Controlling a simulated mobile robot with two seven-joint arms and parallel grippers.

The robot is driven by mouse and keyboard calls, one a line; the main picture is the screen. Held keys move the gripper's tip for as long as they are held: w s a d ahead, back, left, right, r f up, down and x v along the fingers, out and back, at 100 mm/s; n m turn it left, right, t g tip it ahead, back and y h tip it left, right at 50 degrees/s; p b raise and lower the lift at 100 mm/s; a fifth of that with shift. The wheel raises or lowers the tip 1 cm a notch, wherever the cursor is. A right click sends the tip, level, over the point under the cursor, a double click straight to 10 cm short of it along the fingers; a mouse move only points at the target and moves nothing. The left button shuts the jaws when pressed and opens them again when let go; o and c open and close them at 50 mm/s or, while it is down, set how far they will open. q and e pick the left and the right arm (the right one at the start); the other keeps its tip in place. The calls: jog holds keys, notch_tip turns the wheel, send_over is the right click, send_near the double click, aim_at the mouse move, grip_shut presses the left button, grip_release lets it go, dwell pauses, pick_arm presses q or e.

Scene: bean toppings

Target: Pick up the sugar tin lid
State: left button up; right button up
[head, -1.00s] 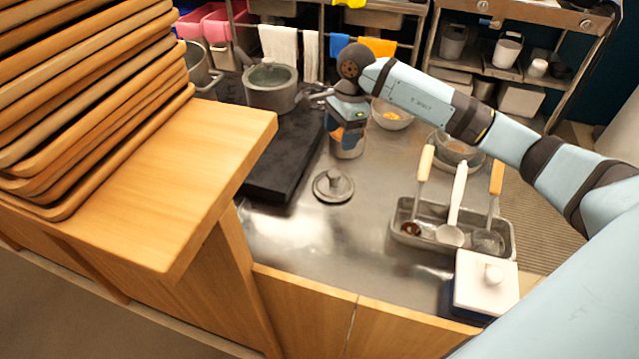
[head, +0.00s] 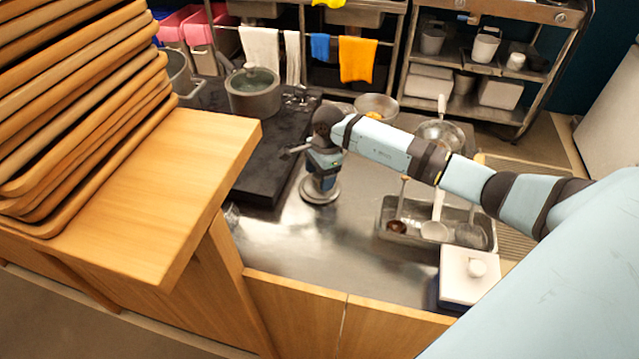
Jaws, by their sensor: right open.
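The round grey metal lid (head: 320,195) lies flat on the steel counter, just right of the black stove slab. My right gripper (head: 322,182) points down right over this lid. It is open, and its fingers hide the lid's knob. I cannot tell whether the fingers touch the knob. The tin itself does not show clearly; my right arm covers the area behind the lid. My left gripper is not in view.
The black slab (head: 270,160) with a lidded pot (head: 254,98) is to the left. A steel tray (head: 385,213) with several utensils and a white-lidded box (head: 469,278) stand to the right. Stacked wooden trays (head: 80,120) are at far left. The front counter (head: 310,250) is clear.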

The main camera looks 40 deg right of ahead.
jog(key=shift+f, duration=0.25)
jog(key=c, duration=1)
jog(key=shift+r, duration=0.1)
